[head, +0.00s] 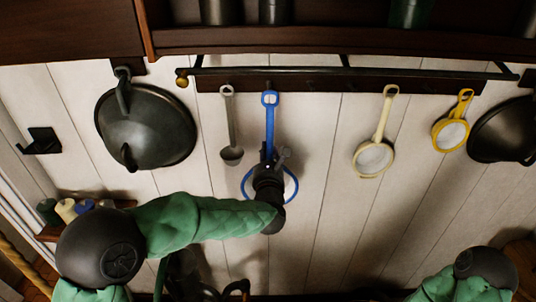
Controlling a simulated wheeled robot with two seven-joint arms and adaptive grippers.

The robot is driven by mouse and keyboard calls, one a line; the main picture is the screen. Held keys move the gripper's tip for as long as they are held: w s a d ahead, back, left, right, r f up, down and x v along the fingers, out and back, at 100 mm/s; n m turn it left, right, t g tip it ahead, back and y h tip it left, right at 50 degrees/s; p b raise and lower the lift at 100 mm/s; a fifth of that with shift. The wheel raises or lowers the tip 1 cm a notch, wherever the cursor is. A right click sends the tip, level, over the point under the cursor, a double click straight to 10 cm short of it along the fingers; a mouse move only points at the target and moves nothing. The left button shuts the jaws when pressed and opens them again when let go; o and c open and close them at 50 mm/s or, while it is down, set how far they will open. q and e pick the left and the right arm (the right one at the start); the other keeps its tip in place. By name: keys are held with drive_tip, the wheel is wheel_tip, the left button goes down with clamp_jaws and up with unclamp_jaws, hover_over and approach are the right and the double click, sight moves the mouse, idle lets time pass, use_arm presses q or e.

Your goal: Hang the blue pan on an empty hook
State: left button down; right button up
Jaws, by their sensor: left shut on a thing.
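The blue pan (270,122) is upright in front of the wall, with its handle pointing up and its round body low. My left gripper (268,160) is shut on the lower part of its handle and hides much of the body; the blue rim shows on both sides. The looped handle end is in front of the dark hook rail (330,84). I cannot tell whether the loop is on a hook or just in front of one. A grey ladle (230,125), a cream pan (374,155) and a yellow pan (451,132) hang from the rail. My right gripper is out of view.
A dark lidded pot or wok (146,127) hangs at left, and another dark pan (502,130) at right. A metal bar (300,70) and a shelf (330,40) run above the rail. Bare wall lies between the blue and cream pans.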

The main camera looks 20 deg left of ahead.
use_arm(q)
drive_tip(key=p+x, duration=0.2)
drive_tip(key=x, duration=0.6)
drive_tip(key=shift+w+a+f+p, duration=0.15)
drive_tip(key=shift+w+f+p, duration=0.2)
drive_tip(key=shift+f, duration=0.2)
idle(0.9)
idle(0.8)
